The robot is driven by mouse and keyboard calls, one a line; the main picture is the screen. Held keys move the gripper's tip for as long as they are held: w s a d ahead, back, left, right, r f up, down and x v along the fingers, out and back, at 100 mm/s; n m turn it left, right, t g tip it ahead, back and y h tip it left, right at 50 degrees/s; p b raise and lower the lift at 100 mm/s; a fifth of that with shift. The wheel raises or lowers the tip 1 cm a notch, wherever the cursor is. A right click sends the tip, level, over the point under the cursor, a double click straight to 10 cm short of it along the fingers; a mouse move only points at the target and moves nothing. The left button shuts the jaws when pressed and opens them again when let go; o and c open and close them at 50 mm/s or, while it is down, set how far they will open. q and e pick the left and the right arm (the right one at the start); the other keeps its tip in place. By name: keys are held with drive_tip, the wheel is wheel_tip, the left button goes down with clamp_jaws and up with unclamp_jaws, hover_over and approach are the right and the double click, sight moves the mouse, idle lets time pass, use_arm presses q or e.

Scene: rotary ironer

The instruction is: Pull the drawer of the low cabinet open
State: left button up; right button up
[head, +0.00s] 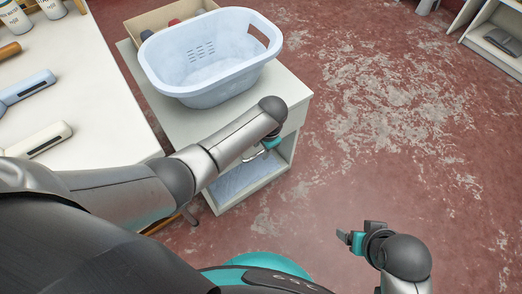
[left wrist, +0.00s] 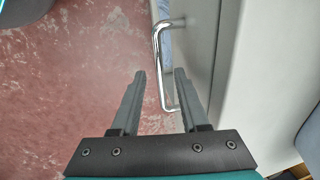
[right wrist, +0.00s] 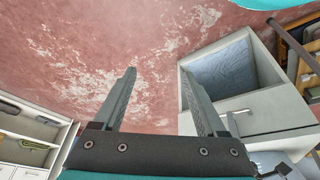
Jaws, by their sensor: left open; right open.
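The low cabinet (head: 292,92) is white-grey, with an open lower compartment under its drawer. The drawer front (right wrist: 275,112) looks flush with the cabinet, as far as it shows. The drawer's chrome bar handle (left wrist: 157,65) shows in the left wrist view, and its near end lies between my left fingers. My left gripper (left wrist: 158,75) is open, one finger on each side of the handle, with no clear grip on it. In the head view my left forearm hides much of the drawer front. My right gripper (head: 350,238) is open, empty and away from the cabinet.
A pale blue laundry basket (head: 205,85) stands on the cabinet, with a cardboard box (head: 150,22) behind it. A white table (head: 70,100) with bottles and tools is at the left. The red worn floor (head: 400,130) to the right is clear.

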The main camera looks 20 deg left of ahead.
use_arm(q)
drive_tip(key=shift+a+f, duration=0.1)
drive_tip(key=shift+f, duration=0.45)
use_arm(e)
drive_tip(key=shift+r, duration=0.85)
use_arm(q)
clamp_jaws()
idle(0.5)
